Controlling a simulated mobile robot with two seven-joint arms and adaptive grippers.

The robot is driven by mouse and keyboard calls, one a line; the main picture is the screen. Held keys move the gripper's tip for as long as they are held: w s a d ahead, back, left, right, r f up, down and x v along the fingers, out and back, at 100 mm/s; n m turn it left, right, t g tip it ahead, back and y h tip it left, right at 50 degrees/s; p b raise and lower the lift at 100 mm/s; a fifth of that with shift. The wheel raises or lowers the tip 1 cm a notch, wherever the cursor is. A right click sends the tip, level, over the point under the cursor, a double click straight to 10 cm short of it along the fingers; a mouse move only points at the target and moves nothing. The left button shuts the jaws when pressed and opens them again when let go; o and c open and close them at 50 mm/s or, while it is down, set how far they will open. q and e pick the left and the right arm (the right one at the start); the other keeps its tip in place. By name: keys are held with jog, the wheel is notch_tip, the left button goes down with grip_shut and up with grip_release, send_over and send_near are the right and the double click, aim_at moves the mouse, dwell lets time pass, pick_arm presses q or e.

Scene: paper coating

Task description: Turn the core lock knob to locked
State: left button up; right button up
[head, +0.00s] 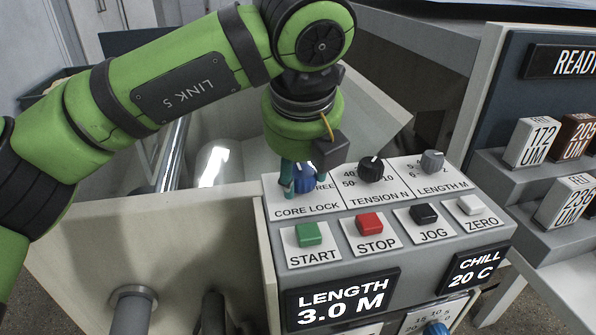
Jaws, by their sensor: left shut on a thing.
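The core lock knob (304,182) is blue and sits above the CORE LOCK label at the left end of the panel's upper row. My left gripper (303,184) reaches down from above, with its fingers around the knob, shut on it. The fingers and wrist cover much of the knob and its scale. Only the end of a word, "REE", shows to its right, so the pointer's direction cannot be told. My right gripper is not in view.
The black TENSION N knob (370,169) and grey LENGTH M knob (432,162) stand to the right. Below are the green START (308,234), red STOP (369,223), black JOG (423,214) and white ZERO (470,205) buttons. Labelled blocks (532,143) stand on a stepped rack at right.

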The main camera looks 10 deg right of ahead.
pick_arm(q)
jog(key=shift+w+r, duration=0.1)
jog(key=shift+r, duration=0.15)
jog(key=o, duration=1.1)
jog(key=shift+d, duration=0.1)
jog(key=shift+w+d+f, duration=0.1)
jog(key=shift+f, duration=0.05)
jog(key=v, duration=1.2)
